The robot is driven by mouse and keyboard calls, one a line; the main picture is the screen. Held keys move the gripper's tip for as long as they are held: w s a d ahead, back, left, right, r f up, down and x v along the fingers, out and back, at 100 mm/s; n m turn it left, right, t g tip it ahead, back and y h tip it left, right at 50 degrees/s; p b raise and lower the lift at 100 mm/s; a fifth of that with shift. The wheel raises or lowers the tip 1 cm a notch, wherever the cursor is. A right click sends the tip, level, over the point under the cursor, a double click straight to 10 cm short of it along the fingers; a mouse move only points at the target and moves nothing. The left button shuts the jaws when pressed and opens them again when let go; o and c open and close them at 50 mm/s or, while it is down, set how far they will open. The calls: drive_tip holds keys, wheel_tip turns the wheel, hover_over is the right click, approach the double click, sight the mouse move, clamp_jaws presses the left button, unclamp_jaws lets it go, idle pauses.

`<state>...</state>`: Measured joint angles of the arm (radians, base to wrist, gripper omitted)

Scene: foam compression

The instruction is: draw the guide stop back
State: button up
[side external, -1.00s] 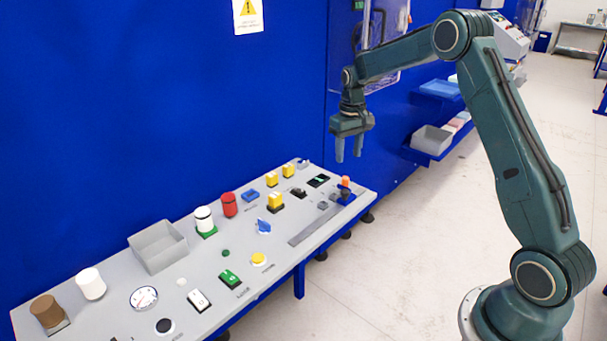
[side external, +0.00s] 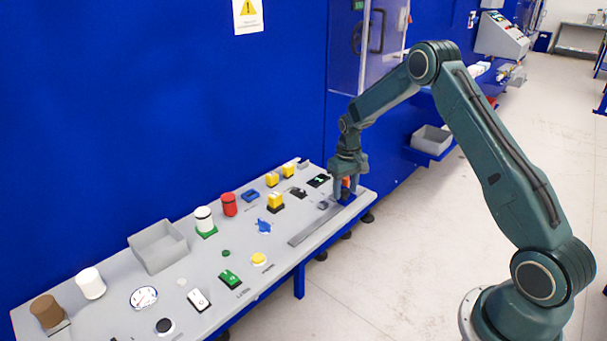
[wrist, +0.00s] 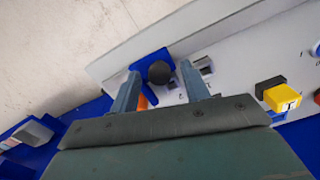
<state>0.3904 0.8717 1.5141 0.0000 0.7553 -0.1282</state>
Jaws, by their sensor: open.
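The guide stop (side external: 346,200) is a blue slider block with an orange part, at the right end of the grey rail (side external: 310,229) on the console. In the wrist view the blue block (wrist: 151,59) carries a round black knob (wrist: 159,72), with a bit of orange behind it. My gripper (side external: 346,188) is open and lowered over the stop. In the wrist view its two fingers (wrist: 159,70) stand on either side of the knob with gaps. In the side view the fingers partly hide the orange part.
Small grey blocks (side external: 323,205) sit beside the rail. Yellow blocks (side external: 275,200), a blue knob (side external: 264,226) and a grey open box (side external: 158,247) stand further left on the console. The floor in front of the console is clear.

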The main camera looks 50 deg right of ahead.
drive_tip(key=shift+f, duration=0.35)
clamp_jaws()
drive_tip(key=shift+a, duration=0.15)
drive_tip(key=a, duration=2.2)
drive_tip(key=shift+r, duration=0.1)
drive_tip(key=shift+c, duration=0.9)
unclamp_jaws()
drive_tip(key=shift+o, duration=0.9)
